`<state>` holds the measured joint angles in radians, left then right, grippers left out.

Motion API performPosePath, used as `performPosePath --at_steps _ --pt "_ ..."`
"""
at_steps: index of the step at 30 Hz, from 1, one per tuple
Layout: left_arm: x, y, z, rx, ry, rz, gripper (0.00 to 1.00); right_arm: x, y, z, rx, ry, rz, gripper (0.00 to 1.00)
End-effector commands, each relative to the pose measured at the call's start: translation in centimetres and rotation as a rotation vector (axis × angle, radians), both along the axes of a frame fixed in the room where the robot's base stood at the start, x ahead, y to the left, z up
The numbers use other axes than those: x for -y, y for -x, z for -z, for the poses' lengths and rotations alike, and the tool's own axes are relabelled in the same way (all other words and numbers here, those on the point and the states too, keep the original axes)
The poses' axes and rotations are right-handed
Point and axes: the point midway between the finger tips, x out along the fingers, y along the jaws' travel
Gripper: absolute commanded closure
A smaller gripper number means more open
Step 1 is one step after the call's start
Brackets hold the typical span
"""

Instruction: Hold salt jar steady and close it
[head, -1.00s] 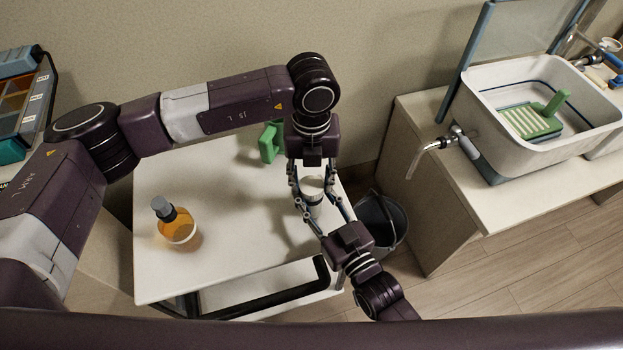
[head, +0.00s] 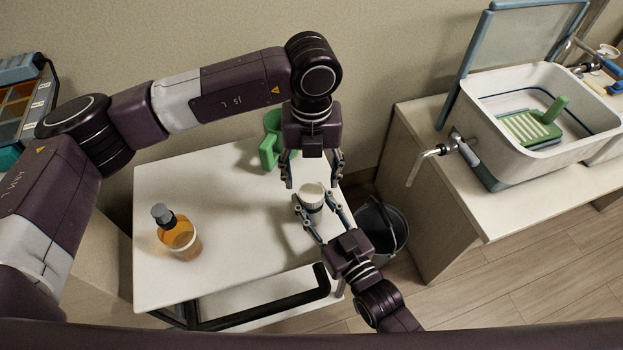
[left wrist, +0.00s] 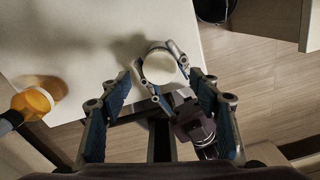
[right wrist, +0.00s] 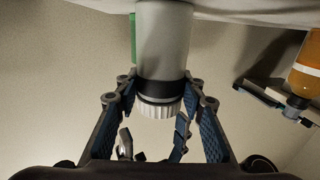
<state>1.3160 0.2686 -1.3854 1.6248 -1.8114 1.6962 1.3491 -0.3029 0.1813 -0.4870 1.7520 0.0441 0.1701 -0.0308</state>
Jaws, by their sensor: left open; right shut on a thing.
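The salt jar (head: 313,203) stands upright near the right edge of the white table. In the right wrist view it is a pale cylinder (right wrist: 163,45) with a dark band and a ribbed white lid (right wrist: 160,110) on its end. The lid's round top shows in the left wrist view (left wrist: 159,68). I cannot tell how tight the lid is. My right gripper (head: 317,210) is shut on the jar, its fingers on either side. My left gripper (head: 313,176) is open and empty, just behind and above the lid, apart from it.
An amber bottle with a dark cap (head: 180,236) stands at the left of the table (head: 225,190). A green object (head: 270,145) is at the back, partly behind my left arm. A dark bucket (head: 383,230) is on the floor to the right. The table's middle is clear.

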Motion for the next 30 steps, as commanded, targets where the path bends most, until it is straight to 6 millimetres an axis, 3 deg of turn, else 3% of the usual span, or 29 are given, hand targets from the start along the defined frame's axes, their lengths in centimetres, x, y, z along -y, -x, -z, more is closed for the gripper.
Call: performPosePath --at_steps 5,11,14,23,30 --pt "0.0 0.0 -0.2 0.001 0.0 0.005 0.45 0.0 0.0 0.0 0.0 0.0 0.0 1.0" --pt "0.0 -0.1 -3.1 0.003 0.0 0.092 0.45 0.0 0.0 0.0 0.0 0.0 0.0 1.0" --pt "0.0 0.0 -3.5 0.0 -0.001 0.112 0.45 0.0 0.0 0.0 0.0 0.0 0.0 1.0" --pt "0.0 0.0 -3.0 -0.001 -0.001 0.11 0.45 0.0 0.0 0.0 0.001 0.0 0.0 1.0" --pt "0.0 0.1 0.3 -0.004 -0.001 0.109 0.45 0.0 0.0 0.0 0.001 0.0 0.0 1.0"
